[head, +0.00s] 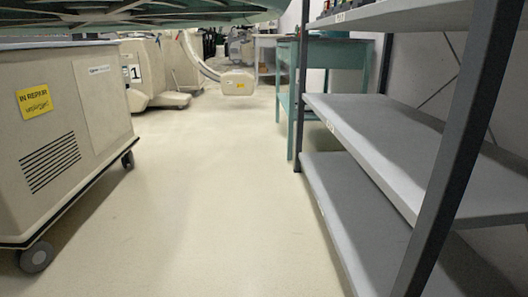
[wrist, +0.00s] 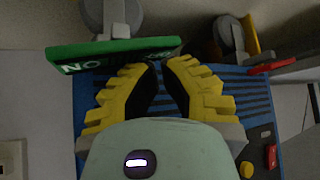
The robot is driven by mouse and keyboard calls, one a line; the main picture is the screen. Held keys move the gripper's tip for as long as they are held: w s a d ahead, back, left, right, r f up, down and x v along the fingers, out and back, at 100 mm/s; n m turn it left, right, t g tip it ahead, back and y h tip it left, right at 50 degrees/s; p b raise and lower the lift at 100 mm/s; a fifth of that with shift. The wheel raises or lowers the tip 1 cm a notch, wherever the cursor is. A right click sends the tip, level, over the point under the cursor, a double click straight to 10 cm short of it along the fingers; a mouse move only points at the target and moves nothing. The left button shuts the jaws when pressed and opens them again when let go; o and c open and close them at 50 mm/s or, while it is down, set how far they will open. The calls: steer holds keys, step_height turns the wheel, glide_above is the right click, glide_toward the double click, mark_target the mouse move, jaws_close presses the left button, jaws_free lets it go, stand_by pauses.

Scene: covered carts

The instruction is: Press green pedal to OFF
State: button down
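A green pedal (wrist: 110,55) with white letters, which read "NO" in the picture, is at the upper left of the wrist view. Part of its lettering is dark and unclear. It stands over a blue, dark-striped base (wrist: 255,95). My gripper (wrist: 161,64) has yellow ribbed fingers with black inner sides. The fingertips come nearly together, with nothing seen between them, just by the right part of the pedal's lower edge. I cannot tell whether they touch it. Neither pedal nor gripper shows in the head view.
A red part (wrist: 272,65), a yellow button (wrist: 247,169) and a red button (wrist: 266,138) are right of the fingers. In the head view, a cream cart (head: 65,130) stands left and a grey shelf rack (head: 400,155) right. The floor between (head: 205,190) is clear.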

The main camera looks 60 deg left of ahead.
steer(key=shift+r+p, duration=2.2)
steer(key=shift+r, duration=1.15)
